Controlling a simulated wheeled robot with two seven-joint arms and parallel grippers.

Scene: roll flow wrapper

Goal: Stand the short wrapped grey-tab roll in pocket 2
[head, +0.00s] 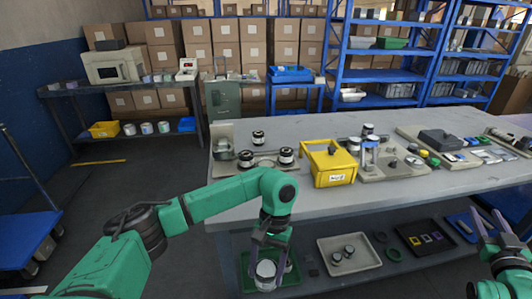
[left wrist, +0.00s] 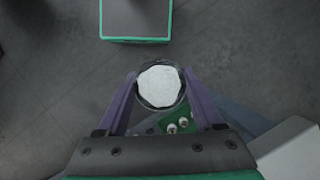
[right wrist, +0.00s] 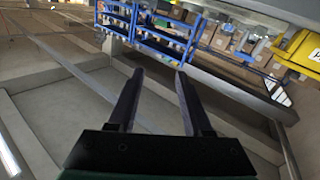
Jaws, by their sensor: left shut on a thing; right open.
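My left gripper (head: 267,250) is shut on a short roll (head: 265,270) with a white top and dark rim. In the left wrist view, the roll (left wrist: 160,86) sits between the purple fingers, and its top faces the camera. No grey tab can be made out on it. It is low in front of the workbench, in line with a green tray (head: 292,277). On the bench, three dark rolls with white tops, including one roll (head: 258,138), stand at a beige holder (head: 265,162). Pocket numbers are too small to read. My right gripper (head: 488,235) is open and empty (right wrist: 157,85).
A yellow bin (head: 333,166) and a beige fixture (head: 400,166) stand on the grey bench (head: 300,203). Below, a beige tray (head: 352,262) holds small dark rolls. The bench's front edge lies above the held roll. Bare bench top shows behind the yellow bin.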

